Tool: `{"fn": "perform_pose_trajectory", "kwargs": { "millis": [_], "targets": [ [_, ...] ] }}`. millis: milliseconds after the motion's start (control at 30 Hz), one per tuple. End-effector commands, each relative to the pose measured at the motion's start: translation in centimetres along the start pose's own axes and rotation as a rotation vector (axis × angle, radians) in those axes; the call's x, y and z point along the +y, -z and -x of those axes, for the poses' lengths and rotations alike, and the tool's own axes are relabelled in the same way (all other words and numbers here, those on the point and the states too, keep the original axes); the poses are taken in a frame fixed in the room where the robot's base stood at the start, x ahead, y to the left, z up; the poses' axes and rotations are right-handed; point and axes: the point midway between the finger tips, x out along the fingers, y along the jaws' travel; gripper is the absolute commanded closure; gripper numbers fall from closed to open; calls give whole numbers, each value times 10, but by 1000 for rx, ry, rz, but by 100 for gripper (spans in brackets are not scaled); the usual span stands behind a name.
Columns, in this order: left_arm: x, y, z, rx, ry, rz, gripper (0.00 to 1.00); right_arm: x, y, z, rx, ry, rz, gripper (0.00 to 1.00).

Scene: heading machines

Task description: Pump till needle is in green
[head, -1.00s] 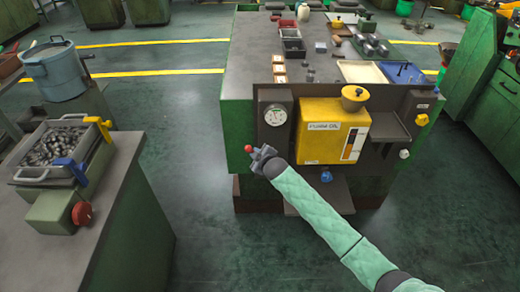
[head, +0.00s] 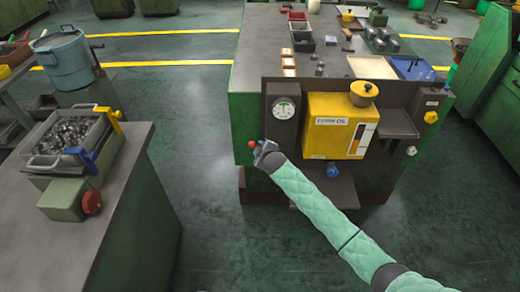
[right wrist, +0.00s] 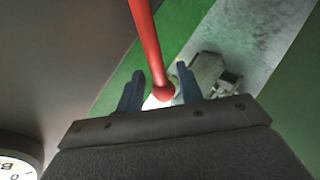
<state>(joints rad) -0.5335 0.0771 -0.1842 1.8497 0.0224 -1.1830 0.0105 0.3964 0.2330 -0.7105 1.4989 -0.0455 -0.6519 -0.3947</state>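A red lever with a ball knob (head: 252,144) sticks out at the left front of the machine. In the right wrist view the red lever (right wrist: 149,45) and its knob come down between the two fingers. My right gripper (head: 262,150) is at the knob; its fingers (right wrist: 160,92) are apart on either side, with a gap visible at least on the left. The pressure gauge (head: 284,108) is on a dark panel above the gripper; its needle and green zone are too small to read. Part of the gauge (right wrist: 16,160) shows in the right wrist view. My left gripper is out of view.
A yellow oil box (head: 330,140) is right of the gauge, with a blue knob (head: 333,170) below it. A bench (head: 130,190) with a bin of metal parts stands at left. The floor between is clear.

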Motion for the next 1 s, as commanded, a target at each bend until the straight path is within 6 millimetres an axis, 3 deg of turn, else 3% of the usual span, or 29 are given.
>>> {"fn": "perform_pose_trajectory", "kwargs": {
  "millis": [300, 467, 700, 1000],
  "targets": [
    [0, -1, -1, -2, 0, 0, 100, 0, -1, 1, 0, -1, 0, 62],
    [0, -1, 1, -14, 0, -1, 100, 0, -2, 13, 0, -2, 1, 62],
    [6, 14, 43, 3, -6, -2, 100, 0, -2, 49, 0, -2, 1, 62],
    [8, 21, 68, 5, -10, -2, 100, 0, -1, 76, 0, -1, 1, 62]
  ]
}}
